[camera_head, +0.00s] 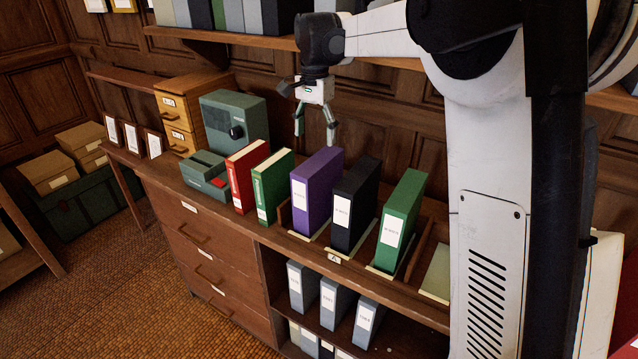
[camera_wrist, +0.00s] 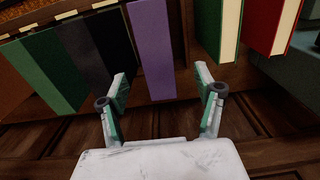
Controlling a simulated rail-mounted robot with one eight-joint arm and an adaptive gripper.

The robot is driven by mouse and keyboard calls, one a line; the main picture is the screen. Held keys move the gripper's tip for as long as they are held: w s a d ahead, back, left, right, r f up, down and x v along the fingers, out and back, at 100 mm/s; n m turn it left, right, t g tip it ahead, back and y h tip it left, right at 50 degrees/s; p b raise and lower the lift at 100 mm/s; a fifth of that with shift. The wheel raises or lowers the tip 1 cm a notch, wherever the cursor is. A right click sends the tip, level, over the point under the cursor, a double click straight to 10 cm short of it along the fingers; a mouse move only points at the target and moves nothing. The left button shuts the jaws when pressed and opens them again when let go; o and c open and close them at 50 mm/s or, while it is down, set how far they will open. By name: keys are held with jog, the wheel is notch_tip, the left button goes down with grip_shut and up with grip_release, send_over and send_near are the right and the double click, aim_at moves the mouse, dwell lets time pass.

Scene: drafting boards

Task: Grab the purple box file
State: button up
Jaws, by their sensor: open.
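The purple box file (camera_head: 317,189) stands upright on the wooden cabinet top, with a white label on its front. A black box file (camera_head: 354,203) stands to its right and a green book (camera_head: 271,185) to its left, with a gap between. My gripper (camera_head: 314,138) is open and empty, pointing down above and behind the purple file. In the wrist view the purple box file (camera_wrist: 151,48) shows between and beyond the two fingers of my gripper (camera_wrist: 165,88), nearer the left finger. No contact is visible.
A green box file (camera_head: 399,222) stands right of the black one. A red book (camera_head: 247,176) stands left, beside a green machine (camera_head: 236,131) and wooden drawers (camera_head: 187,112). A loaded wall shelf (camera_head: 225,40) runs behind and above.

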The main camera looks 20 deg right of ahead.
aim_at(316, 160)
notch_tip(316, 160, down, 7)
jog(key=shift+d+r+p, duration=0.1)
jog(key=shift+r+p, duration=0.05)
jog(key=shift+p, duration=0.15)
jog(key=shift+d+f+p, duration=0.2)
jog(key=shift+f+p, duration=0.05)
jog(key=shift+f, duration=1.1)
jog(key=shift+d+f+p, duration=0.2)
jog(key=shift+f+p, duration=0.05)
jog(key=shift+f, duration=1.05)
grip_shut()
